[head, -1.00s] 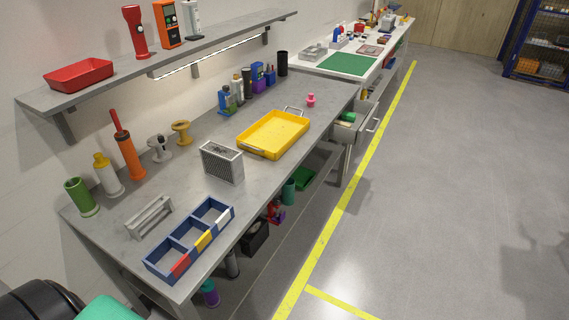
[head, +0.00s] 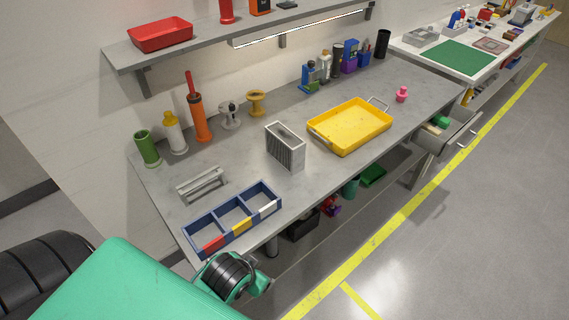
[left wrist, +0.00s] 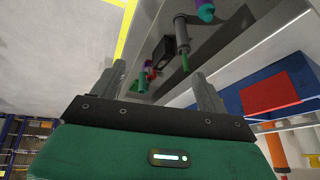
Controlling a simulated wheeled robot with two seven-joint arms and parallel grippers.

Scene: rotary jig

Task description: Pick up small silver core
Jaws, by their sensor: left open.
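A small silver-grey spool-shaped piece (head: 230,115) stands on the grey workbench (head: 330,175) beside a yellow-orange spool (head: 256,102) in the head view. It looks like the silver core, but I cannot be sure at this size. I cannot make it out in the left wrist view. My left gripper (left wrist: 157,90) is open and empty in the left wrist view, its two grey fingers wide apart, apart from the silver piece. In the head view my green left arm shows at the lower left, but its fingers do not. My right gripper is in neither view.
A blue three-part tray (head: 232,220) lies at the bench's near edge. Close by are a grey rack (head: 201,184), a grey slatted box (head: 285,146) and a yellow tray (head: 350,126). Orange (head: 198,117), white and green cylinders stand along the wall. A shelf (head: 215,48) hangs above.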

